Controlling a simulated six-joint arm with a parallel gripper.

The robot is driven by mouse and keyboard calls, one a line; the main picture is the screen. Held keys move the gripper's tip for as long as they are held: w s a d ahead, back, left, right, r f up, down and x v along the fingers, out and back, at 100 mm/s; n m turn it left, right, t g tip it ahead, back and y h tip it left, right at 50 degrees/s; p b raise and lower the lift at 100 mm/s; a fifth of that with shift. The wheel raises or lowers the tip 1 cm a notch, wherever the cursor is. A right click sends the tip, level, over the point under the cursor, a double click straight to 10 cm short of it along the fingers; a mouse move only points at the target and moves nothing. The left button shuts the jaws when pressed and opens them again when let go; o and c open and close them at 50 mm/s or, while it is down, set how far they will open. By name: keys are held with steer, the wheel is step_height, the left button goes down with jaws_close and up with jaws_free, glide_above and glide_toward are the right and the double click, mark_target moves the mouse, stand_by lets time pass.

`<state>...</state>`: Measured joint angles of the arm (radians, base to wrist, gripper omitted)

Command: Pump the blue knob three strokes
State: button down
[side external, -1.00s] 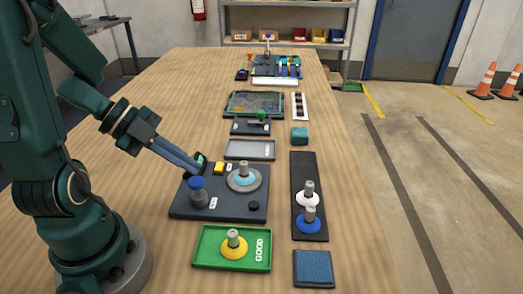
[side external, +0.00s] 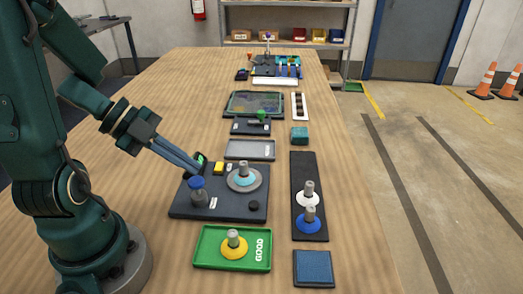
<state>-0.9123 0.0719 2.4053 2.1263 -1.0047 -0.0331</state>
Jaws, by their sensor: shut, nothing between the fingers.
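The blue knob (side external: 196,183) caps a grey cylindrical post at the front left of a dark square base plate (side external: 236,208). It stands upright. My gripper (side external: 199,170) reaches down from the upper left with its fingers shut and nothing between them. In the picture its tips lie just above and behind the knob, close to a small dark unit with a green face (side external: 200,161). I cannot tell whether the tips touch the knob or that unit.
The same plate carries a yellow block (side external: 219,168), a round silver and light-blue fixture with a post (side external: 244,178) and a black button (side external: 254,205). A green tray (side external: 206,256) lies in front. A dark strip with white and blue washers (side external: 309,168) lies right.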

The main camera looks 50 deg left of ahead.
mark_target(196, 179)
steer(key=shift+f, duration=0.1)
steer(key=shift+f, duration=0.35)
steer(key=shift+f, duration=1.2)
stand_by(1.3)
steer(key=shift+r, duration=1.65)
steer(key=shift+r, duration=2.5)
